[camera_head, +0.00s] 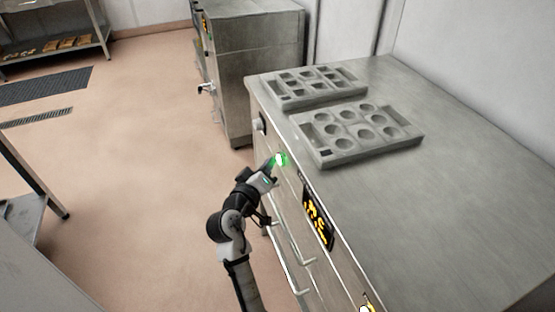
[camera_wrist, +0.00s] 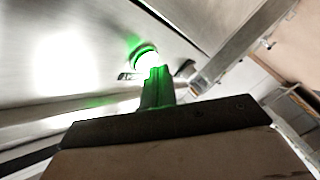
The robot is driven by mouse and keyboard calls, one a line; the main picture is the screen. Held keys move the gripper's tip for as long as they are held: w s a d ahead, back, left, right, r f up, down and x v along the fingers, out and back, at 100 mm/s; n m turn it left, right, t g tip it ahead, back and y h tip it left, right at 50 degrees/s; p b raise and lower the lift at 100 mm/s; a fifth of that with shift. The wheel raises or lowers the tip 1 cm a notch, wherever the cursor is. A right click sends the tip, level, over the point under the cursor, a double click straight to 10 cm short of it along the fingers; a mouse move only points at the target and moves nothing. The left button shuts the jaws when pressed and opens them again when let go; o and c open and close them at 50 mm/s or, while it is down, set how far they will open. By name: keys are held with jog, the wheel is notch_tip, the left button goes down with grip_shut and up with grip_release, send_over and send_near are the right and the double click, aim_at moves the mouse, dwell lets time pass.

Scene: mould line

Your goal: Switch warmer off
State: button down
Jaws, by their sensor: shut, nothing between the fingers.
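The warmer is a steel cabinet (camera_head: 450,215) with a flat top and controls along its front face. A round button (camera_head: 281,159) on that face glows bright green; it also shows in the wrist view (camera_wrist: 146,56). My gripper (camera_head: 273,167) is shut and empty, with its fingertips right at the button. In the wrist view the shut fingers (camera_wrist: 158,74) are lit green and overlap the button's lower edge. I cannot tell whether they touch it or press it in. An amber display (camera_head: 317,217) sits nearer on the same face.
Two grey mould trays, one behind (camera_head: 354,92) and one in front (camera_head: 383,149), lie on the cabinet top. Bar handles (camera_head: 303,262) stick out below the display. Another steel unit (camera_head: 262,65) stands behind. The floor at left is open.

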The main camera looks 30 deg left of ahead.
dwell(0.5)
jog(key=shift+w+d, duration=0.3)
jog(key=shift+s+a, duration=0.25)
jog(key=shift+s, duration=0.05)
dwell(0.3)
jog(key=s+a+b, duration=0.1)
jog(key=s+a, duration=0.3)
jog(key=shift+s, duration=0.25)
dwell(0.4)
